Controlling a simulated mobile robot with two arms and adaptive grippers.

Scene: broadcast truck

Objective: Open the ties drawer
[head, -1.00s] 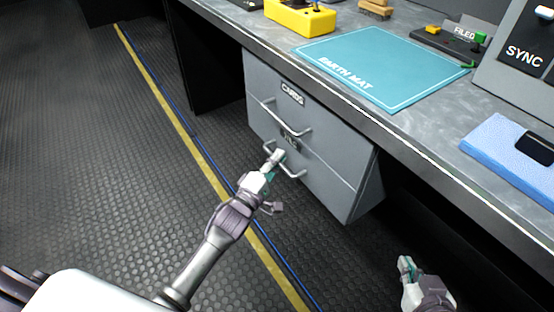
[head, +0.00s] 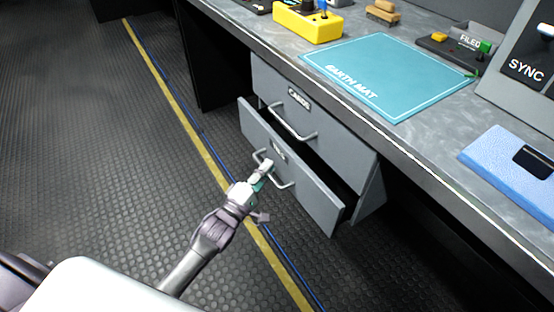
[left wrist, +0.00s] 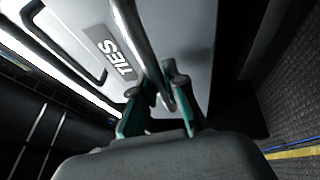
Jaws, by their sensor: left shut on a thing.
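The ties drawer (head: 313,196) is the lower grey drawer under the desk. It stands partly pulled out, with a dark gap behind its front. Its label reads TIES in the left wrist view (left wrist: 112,52). My left gripper (head: 264,170) is shut on the drawer's bar handle (head: 284,184). In the left wrist view the gripper's fingers (left wrist: 158,98) sit on both sides of the handle bar (left wrist: 138,40). The drawer's inside is too dark to make out. My right gripper is not in view.
The cards drawer (head: 338,135) above is closed. The desk top bears an earth mat (head: 390,75), a yellow box (head: 308,24), a blue case (head: 510,170) and a SYNC unit (head: 520,60). The ribbed floor (head: 120,170) left of the drawers is clear.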

